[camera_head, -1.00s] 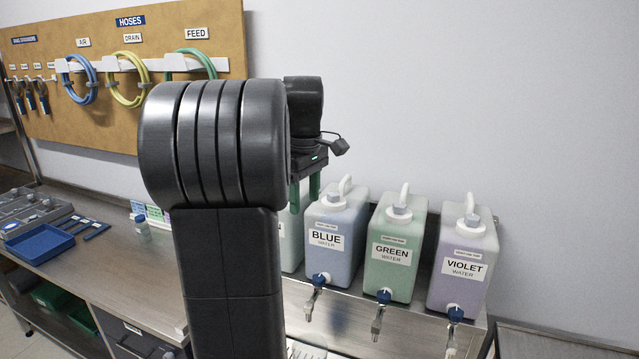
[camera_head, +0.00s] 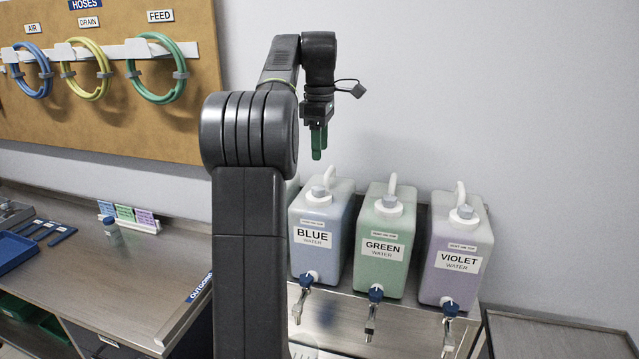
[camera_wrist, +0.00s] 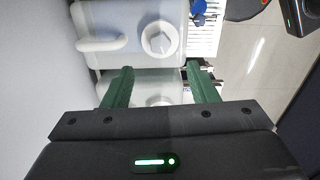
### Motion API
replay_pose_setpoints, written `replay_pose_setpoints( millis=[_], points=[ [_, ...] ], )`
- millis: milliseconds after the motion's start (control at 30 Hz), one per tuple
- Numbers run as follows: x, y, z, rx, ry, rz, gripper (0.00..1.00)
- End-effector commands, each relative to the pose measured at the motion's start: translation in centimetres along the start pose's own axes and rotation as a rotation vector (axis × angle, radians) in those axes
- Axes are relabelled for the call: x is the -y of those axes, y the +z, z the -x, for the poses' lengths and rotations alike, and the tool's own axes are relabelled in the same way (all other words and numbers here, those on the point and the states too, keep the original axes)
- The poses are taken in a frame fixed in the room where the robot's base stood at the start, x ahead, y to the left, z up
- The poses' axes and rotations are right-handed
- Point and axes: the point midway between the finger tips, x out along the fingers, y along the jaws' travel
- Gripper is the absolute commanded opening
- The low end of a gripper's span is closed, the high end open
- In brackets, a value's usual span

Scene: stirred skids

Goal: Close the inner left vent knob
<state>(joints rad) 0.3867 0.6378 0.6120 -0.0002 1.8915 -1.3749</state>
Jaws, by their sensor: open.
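The blue-water jug (camera_head: 318,262) stands on a steel bench with a pale grey cap (camera_head: 318,192) and white handle on top. The green-water jug (camera_head: 381,265) and violet-water jug (camera_head: 457,268) stand to its right. A further jug at the left is almost wholly hidden by my arm. My gripper (camera_head: 319,150) is open and empty, pointing down above the blue jug. In the wrist view, the green fingers (camera_wrist: 160,68) straddle a second, partly hidden cap (camera_wrist: 158,100). Another white cap (camera_wrist: 158,39) on a jug top lies beyond the fingertips. I cannot tell the knobs' settings.
Blue-handled taps (camera_head: 376,295) stick out from the jug fronts. A hose board (camera_head: 120,130) hangs on the wall at the left.

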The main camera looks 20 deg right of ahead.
Motion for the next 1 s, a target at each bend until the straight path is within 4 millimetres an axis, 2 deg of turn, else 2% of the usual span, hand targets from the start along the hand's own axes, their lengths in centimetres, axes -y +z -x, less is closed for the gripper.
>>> replay_pose_setpoints(
  millis=[33,300,500,700,967,1000],
  points=[
    [0.1,0.0,-1.1,0.001,-0.004,0.000,0.53],
    [0.1,0.0,-6.2,0.001,-0.004,0.000,0.53],
    [0.0,0.0,-9.1,0.000,-0.003,0.000,0.53],
    [0.0,0.0,-10.3,0.000,0.000,-0.001,0.53],
    [0.0,0.0,-10.5,0.000,0.000,-0.001,0.53],
    [0.0,0.0,-10.5,0.000,0.000,-0.001,0.47]
  ],
)
